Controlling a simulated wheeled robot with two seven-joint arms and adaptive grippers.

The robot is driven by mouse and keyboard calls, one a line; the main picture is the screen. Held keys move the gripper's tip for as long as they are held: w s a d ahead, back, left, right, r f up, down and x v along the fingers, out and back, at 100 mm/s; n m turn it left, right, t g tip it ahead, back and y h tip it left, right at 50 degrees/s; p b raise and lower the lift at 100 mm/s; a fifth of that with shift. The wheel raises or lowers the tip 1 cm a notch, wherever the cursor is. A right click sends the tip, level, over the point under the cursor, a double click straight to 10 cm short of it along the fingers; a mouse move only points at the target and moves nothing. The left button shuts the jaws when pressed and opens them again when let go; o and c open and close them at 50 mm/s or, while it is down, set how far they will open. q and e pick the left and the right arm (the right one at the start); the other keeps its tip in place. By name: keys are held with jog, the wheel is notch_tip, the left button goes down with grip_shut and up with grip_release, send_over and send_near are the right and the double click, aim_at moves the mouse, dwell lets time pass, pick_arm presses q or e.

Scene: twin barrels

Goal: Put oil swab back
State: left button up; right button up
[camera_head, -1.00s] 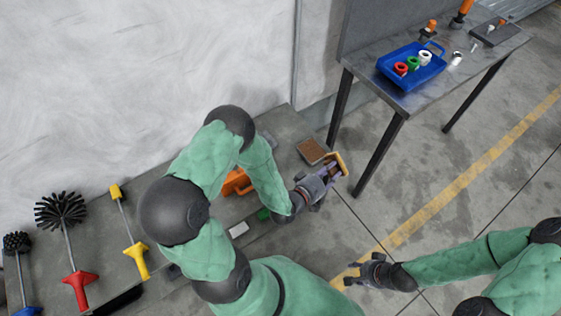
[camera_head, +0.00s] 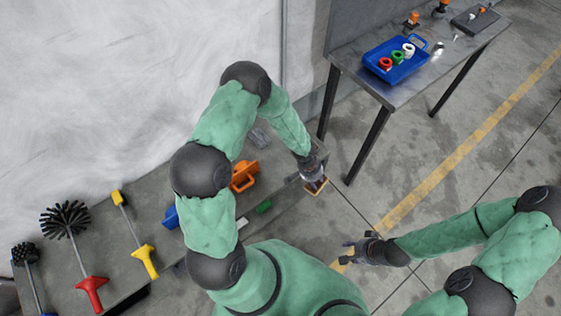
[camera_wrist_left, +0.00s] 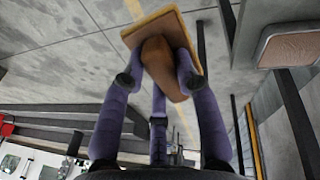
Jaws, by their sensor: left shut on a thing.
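The oil swab appears as a wooden block handle (camera_wrist_left: 166,68) on a flat tan pad (camera_wrist_left: 137,36). My left gripper (camera_wrist_left: 160,78) is shut on the handle, with its purple fingers on both sides. In the head view the swab (camera_head: 316,187) is below my left gripper (camera_head: 314,178), by the right end of the grey bench. A shallow grey tray with a brown inset (camera_wrist_left: 290,45) is at the right of the left wrist view, apart from the swab. My arm largely hides that area in the head view. My right gripper (camera_head: 353,251) is empty and looks open over the floor.
A metal table (camera_head: 403,92) with a blue tray (camera_head: 385,74) stands at upper right. Open floor lies between.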

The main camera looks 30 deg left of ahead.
pick_arm(q)
jog(key=a+m+g+y+p, duration=0.1)
jog(key=a+m+y+p, duration=0.15)
jog(key=a, duration=0.55)
jog(key=w+a+f, duration=0.2)
jog(key=a, duration=0.1)
jog(key=w+a+f+b, duration=0.1)
jog(key=w+a+f, duration=0.1)
jog(key=a+f, duration=0.1)
jog(key=w+a+f+b, duration=0.1)
jog(key=w+a+f, duration=0.1)
jog(key=a, duration=0.2)
jog(key=shift+w+a+f, duration=0.15)
jog(key=shift+w+f, duration=0.15)
jog(key=shift+f, duration=0.05)
jog(key=shift+w+a+f, duration=0.25)
jog(key=shift+a+f, duration=0.15)
jog(key=shift+f, duration=0.1)
notch_tip(320, 180, down, 3)
jog(key=shift+f+b, duration=0.1)
jog(key=shift+b, duration=0.7)
jog(key=shift+a, duration=0.1)
jog(key=shift+c, duration=0.4)
jog(key=o, duration=1.1)
